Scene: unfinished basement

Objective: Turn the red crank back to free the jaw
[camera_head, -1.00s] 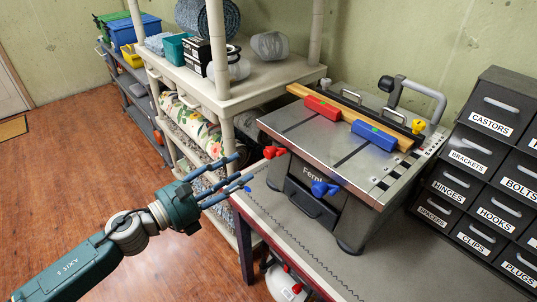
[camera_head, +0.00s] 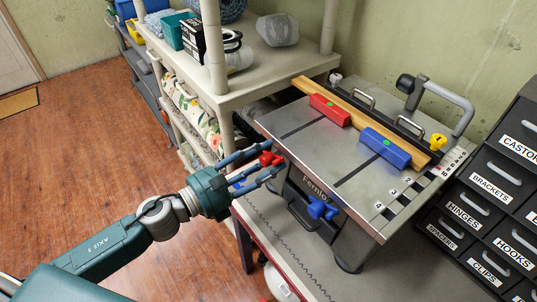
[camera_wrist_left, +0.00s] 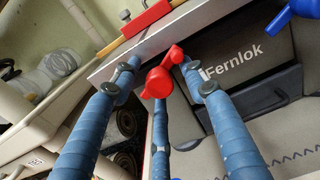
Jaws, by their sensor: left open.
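A red jaw block (camera_head: 330,110) and a blue jaw block (camera_head: 384,148) sit on top against a wooden board (camera_head: 370,120). A blue crank (camera_head: 322,209) is on the front. My right gripper is not in view.
A beige shelf (camera_head: 270,82) with boxes and rolled fabric stands close behind the left gripper. Grey labelled drawers (camera_head: 490,190) stand at the right. The workbench top (camera_head: 270,235) in front of the vise is clear.

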